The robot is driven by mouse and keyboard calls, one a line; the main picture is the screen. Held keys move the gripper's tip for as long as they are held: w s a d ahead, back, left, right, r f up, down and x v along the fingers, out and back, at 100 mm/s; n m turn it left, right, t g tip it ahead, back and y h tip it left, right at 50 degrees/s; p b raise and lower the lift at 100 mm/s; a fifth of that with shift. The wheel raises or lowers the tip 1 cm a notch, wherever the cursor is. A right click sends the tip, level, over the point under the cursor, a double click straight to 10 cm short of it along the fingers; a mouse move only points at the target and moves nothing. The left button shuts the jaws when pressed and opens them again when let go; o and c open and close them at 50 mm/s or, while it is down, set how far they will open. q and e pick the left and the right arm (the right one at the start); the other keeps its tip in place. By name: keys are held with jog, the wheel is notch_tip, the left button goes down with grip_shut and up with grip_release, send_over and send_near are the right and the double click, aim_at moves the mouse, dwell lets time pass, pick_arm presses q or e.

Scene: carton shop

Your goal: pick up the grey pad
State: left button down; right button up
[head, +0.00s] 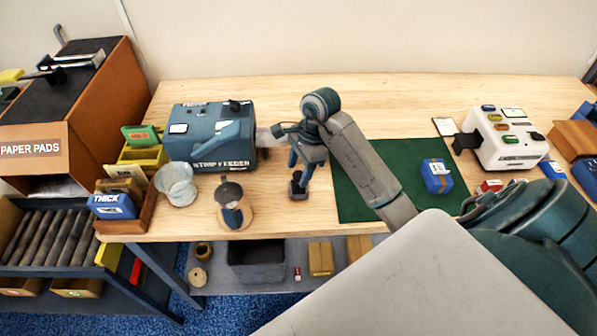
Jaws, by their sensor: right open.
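My right gripper (299,179) is open and points down over the table, between the blue strip feeder and the green mat. A small dark grey piece (298,190) shows at its fingertips, low over or on the wood. I cannot tell whether this is the grey pad or part of the fingers. No other grey pad can be made out clearly. My left gripper is not in view.
The strip feeder (212,138), a clear cup (177,184) and a tan-and-blue holder (233,205) stand left of the gripper. Right are the green mat (375,155), a blue box (436,176) and a white machine (503,139). A paper pads carton (35,150) is far left.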

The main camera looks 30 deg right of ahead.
aim_at(300, 174)
jog(key=b+x, duration=0.2)
jog(key=x, duration=0.1)
jog(key=b+x, duration=0.1)
jog(key=shift+d+f, duration=0.25)
jog(key=shift+f+b, duration=0.25)
jog(key=shift+b, duration=0.05)
jog(key=shift+a, duration=0.1)
jog(key=shift+c, duration=0.6)
jog(key=c, duration=0.9)
